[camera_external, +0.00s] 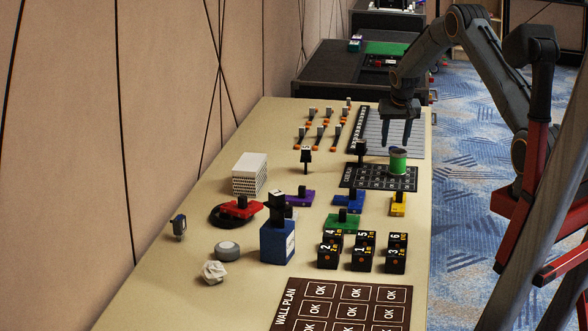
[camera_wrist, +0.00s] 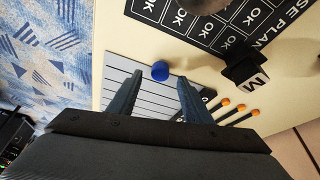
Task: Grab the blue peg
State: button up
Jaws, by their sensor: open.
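A small blue round peg (camera_wrist: 160,71) shows in the wrist view, just beyond and between my fingertips, near the edge of the striped grey board (camera_wrist: 118,75). In the external view a green upright cylinder (camera_external: 398,163) with a dark bluish top stands at the matching spot; I cannot tell how much of it is the blue peg. My gripper (camera_external: 396,143) points down above and close to this cylinder. It is open and empty; its two fingers (camera_wrist: 155,97) stand apart in the wrist view. No contact with the peg shows.
A black block marked M (camera_wrist: 245,68) stands beside the peg, by the dark OK board (camera_external: 365,181). Orange-tipped pieces (camera_external: 318,132) stand farther back. Coloured blocks with black knobs, including a blue one (camera_external: 348,205), and numbered black cubes (camera_external: 362,250) are nearer the front.

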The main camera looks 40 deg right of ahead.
aim_at(394, 147)
jog(key=shift+p+x, duration=0.5)
jog(key=shift+x, duration=1.7)
jog(key=shift+s, duration=0.1)
jog(key=shift+c, duration=0.4)
jog(key=c, duration=1.1)
